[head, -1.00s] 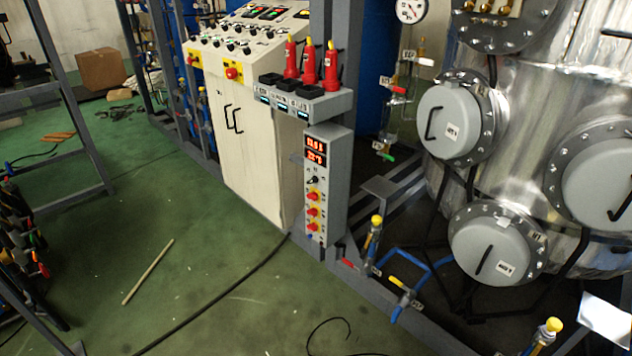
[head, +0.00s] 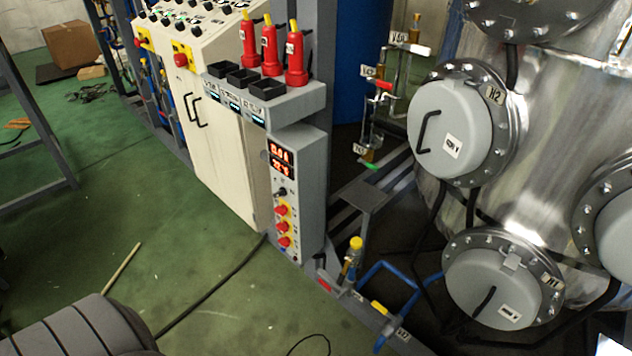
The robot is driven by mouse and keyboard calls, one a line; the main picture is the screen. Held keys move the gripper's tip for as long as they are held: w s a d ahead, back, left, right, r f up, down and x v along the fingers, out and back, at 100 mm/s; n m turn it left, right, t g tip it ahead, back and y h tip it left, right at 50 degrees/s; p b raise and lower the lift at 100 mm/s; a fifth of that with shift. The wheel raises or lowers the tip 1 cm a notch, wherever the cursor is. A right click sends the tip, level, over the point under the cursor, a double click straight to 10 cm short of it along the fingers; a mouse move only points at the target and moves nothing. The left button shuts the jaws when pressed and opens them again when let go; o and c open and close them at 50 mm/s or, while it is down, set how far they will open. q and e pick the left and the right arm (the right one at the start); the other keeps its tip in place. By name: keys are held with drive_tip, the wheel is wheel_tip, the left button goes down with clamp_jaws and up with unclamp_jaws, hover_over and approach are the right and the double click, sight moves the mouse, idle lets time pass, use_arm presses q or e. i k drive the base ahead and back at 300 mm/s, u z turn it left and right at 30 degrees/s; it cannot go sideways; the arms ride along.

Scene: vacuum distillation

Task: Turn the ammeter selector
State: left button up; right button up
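The grey meter box (head: 300,190) stands upright on the post below the shelf, right of the cream control cabinet. Its front has two red digital readouts (head: 281,160). Below them sits a small black selector knob (head: 281,191); the direction it points is too small to tell. Neither gripper is in view. A grey ribbed part at the bottom left is too cropped to identify.
Red bottles (head: 270,50) and black trays (head: 245,78) occupy the shelf (head: 290,105) above the box. The control cabinet (head: 222,150) stands left. A large steel vessel (head: 500,190) and blue pipes (head: 400,280) fill the right. Green floor (head: 170,240) before the cabinet is mostly clear, crossed by a black cable.

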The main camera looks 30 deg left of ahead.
sight(282, 192)
drive_tip(key=u, duration=0.35)
drive_tip(key=i, duration=0.95)
drive_tip(key=u, duration=0.7)
